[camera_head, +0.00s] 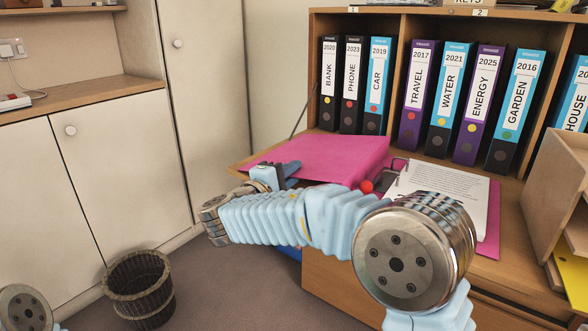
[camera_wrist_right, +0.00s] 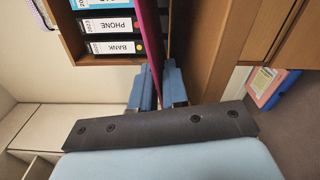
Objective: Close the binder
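A magenta binder lies open on the wooden desk. Its front cover (camera_head: 318,157) spreads to the left, slightly raised from the desk. Its other side holds white printed pages (camera_head: 440,190) beside the metal rings. My right gripper (camera_head: 284,175) is at the cover's left edge. In the right wrist view my right gripper's blue fingers (camera_wrist_right: 157,90) are close together on either side of the magenta cover (camera_wrist_right: 151,48) and look shut on it. My right forearm hides the binder's near edge and part of the rings. My left gripper is not in view.
Upright labelled binders (camera_head: 420,95) fill the shelf behind. A red round object (camera_head: 366,187) shows just above my forearm. A wooden box (camera_head: 560,185) stands at the right. A dark wicker basket (camera_head: 140,287) is on the floor at the left, with free floor beside it.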

